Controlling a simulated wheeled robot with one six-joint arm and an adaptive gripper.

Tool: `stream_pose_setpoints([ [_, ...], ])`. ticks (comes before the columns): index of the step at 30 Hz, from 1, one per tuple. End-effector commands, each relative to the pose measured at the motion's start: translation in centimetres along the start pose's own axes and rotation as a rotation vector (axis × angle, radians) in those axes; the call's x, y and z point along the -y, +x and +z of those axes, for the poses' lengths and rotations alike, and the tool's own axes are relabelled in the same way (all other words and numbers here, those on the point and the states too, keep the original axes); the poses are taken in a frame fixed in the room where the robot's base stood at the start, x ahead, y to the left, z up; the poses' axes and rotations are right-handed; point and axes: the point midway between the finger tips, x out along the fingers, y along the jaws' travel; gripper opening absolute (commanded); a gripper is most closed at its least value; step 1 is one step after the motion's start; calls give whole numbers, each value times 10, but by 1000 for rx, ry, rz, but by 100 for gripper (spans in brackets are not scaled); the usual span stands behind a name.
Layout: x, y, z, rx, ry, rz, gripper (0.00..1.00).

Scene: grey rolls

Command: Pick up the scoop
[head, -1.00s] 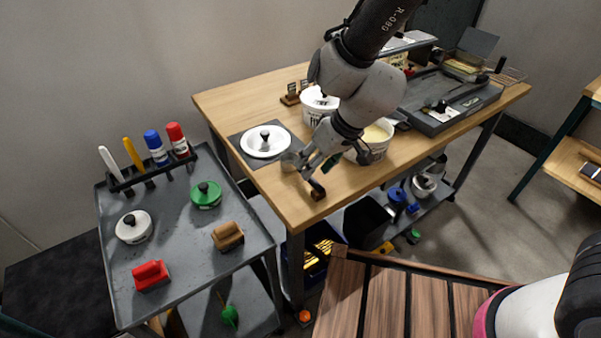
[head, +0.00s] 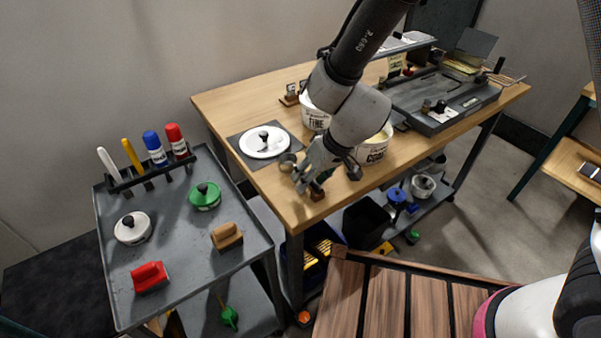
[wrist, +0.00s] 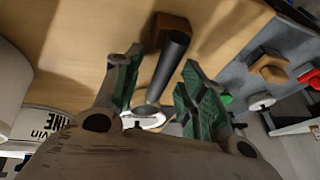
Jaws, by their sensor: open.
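The scoop (head: 287,162) lies near the front left edge of the wooden table, its metal cup showing left of my gripper (head: 311,183). In the wrist view its dark round handle (wrist: 170,62) runs between the two green-padded fingers of my gripper (wrist: 158,72), with bright metal below it. The fingers are open, with a gap on each side of the handle. The handle's far end is at a small brown block (wrist: 172,27). The scoop's cup is mostly hidden in the wrist view.
A white lidded dish (head: 264,142) on a dark mat is left of the scoop. White tubs labelled FINE (head: 316,118) and COARSE (head: 376,147) stand behind my gripper. A grey cart (head: 170,225) with brushes and knobbed items is at the left.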

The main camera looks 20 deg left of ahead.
Motion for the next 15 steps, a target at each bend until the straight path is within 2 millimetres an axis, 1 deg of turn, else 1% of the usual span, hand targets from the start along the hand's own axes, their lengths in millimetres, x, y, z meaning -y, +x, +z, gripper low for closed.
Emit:
stream_pose_setpoints([
  [10, 0, 1, 0, 0, 0, 0, 41],
  [11, 0, 1, 0, 0, 0, 0, 37],
  [15, 0, 1, 0, 0, 0, 0, 12],
])
